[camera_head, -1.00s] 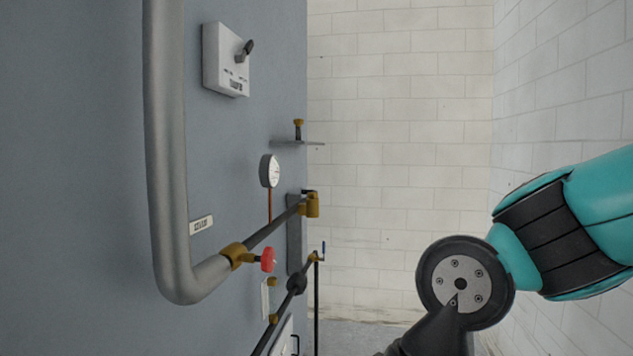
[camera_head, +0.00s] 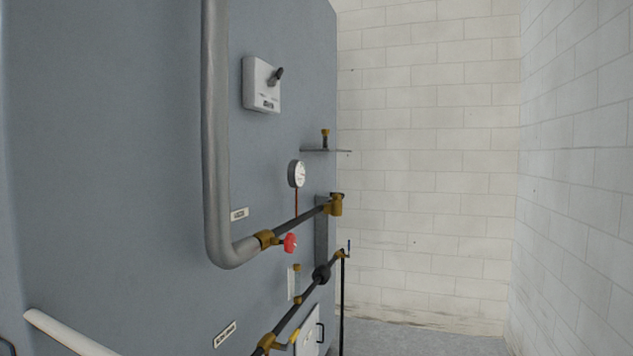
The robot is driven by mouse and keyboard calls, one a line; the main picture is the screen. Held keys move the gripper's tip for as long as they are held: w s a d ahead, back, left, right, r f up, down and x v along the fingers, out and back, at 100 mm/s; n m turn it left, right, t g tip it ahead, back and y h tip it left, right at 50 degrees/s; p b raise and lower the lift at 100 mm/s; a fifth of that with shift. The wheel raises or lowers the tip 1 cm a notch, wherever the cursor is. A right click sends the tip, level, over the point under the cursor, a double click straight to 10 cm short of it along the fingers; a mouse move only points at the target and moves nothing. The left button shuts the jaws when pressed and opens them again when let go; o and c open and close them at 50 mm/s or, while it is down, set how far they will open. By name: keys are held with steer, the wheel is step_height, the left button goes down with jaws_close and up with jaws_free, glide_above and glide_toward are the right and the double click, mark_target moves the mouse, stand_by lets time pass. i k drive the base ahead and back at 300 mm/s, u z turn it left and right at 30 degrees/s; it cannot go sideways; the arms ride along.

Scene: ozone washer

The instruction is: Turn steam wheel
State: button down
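A small red wheel (camera_head: 290,243) sits on a brass valve (camera_head: 266,239) on the dark pipe, low in the middle of the head view. The valve joins the lower end of a thick grey pipe (camera_head: 216,140) that bends toward the right. My gripper and arm are not in view. A small label (camera_head: 239,214) is on the panel just above the bend; its text is too small to read.
The blue-grey washer panel (camera_head: 120,180) fills the left. It carries a switch box (camera_head: 262,84), a round gauge (camera_head: 297,173) and a lower pipe run (camera_head: 321,275). A white pipe (camera_head: 70,333) sticks out at lower left. Open floor (camera_head: 430,338) lies before the brick wall (camera_head: 430,180).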

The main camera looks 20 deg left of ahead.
mark_target(290, 243)
steer(key=z, duration=0.3)
steer(key=i, duration=1.6)
steer(key=u, duration=0.25)
steer(key=i, duration=1.05)
steer(key=u, duration=1.3)
steer(key=i, duration=0.8)
steer(key=u, duration=0.2)
steer(key=k, duration=0.9)
steer(key=z, duration=0.2)
